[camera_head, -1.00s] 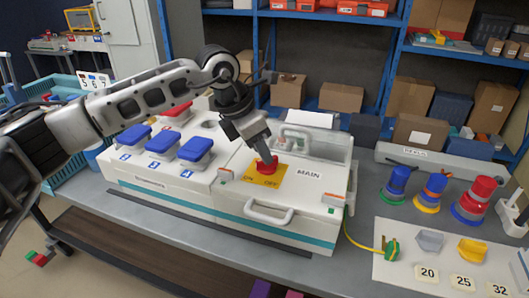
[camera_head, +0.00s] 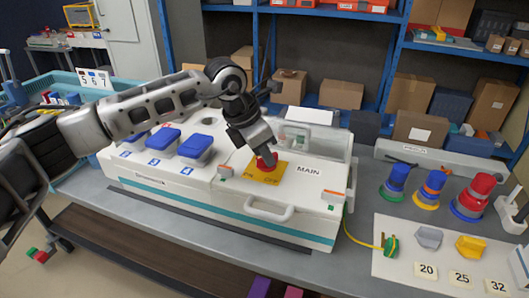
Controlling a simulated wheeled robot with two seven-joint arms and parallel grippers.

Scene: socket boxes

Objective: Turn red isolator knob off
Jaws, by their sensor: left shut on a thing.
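The red isolator knob (camera_head: 265,165) sits on a yellow plate (camera_head: 269,174) marked ON and OFF, on the white box labelled MAIN (camera_head: 309,172). My left gripper (camera_head: 264,152) points down onto the knob from above and is shut on it. The fingers hide the upper part of the knob, so I cannot tell its exact angle. My right gripper is not in view.
Blue-lidded sockets (camera_head: 195,145) stand left of the MAIN section, partly behind my left arm. A transparent raised cover (camera_head: 326,142) is behind the knob. Blue, yellow and red plugs (camera_head: 473,196) stand at right on the bench.

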